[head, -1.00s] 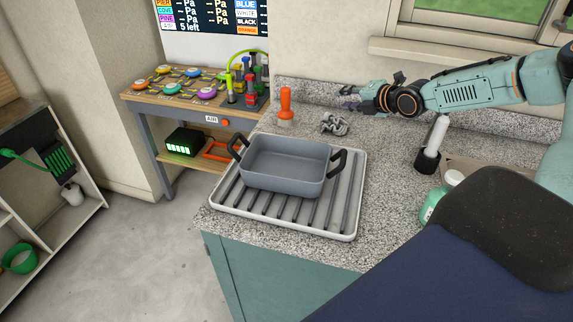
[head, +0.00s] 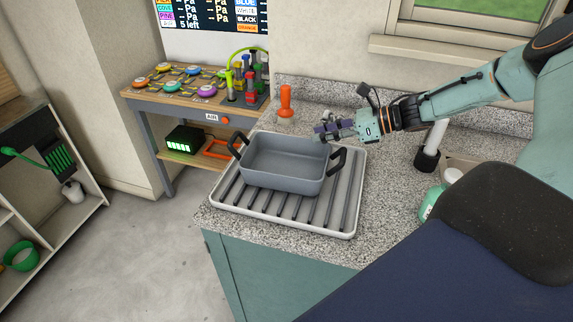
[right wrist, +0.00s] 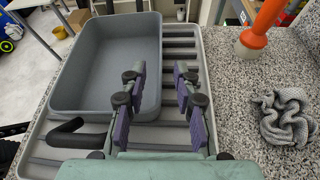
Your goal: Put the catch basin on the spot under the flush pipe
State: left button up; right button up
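The catch basin, a grey rectangular tub with two black handles (head: 285,172), sits upright on a white ribbed drying tray (head: 348,222). It looks empty. My right gripper (head: 330,133) is just above the basin's right end, near its right handle (head: 338,159). In the right wrist view the gripper (right wrist: 160,88) is open, with nothing between its purple-padded fingers. The basin (right wrist: 108,65) lies up and left of the fingers there, and one black handle (right wrist: 75,128) shows at lower left. My left gripper is out of view. I see no flush pipe that I can identify.
An orange-handled tool (head: 285,102) stands behind the tray. A crumpled grey cloth (right wrist: 285,115) lies beside it. A green bottle (head: 432,202) and a white cylinder in a black base (head: 433,145) stand to the right. A wooden workbench (head: 150,100) stands at back left.

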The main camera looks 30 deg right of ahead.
aim_at(298, 138)
jog(key=shift+b+x, duration=0.7)
jog(key=shift+x, duration=0.65)
jog(key=b+x, duration=0.2)
jog(key=x, duration=0.1)
jog(key=shift+w+a+f, duration=0.15)
jog(key=shift+w+f, duration=0.05)
jog(key=shift+f, duration=0.15)
jog(key=shift+w+a+f+b, duration=0.1)
jog(key=shift+w+a+b, duration=0.2)
jog(key=shift+w, duration=0.1)
jog(key=shift+s+d, duration=0.1)
jog(key=shift+s, duration=0.05)
jog(key=shift+c, duration=1.3)
grip_shut()
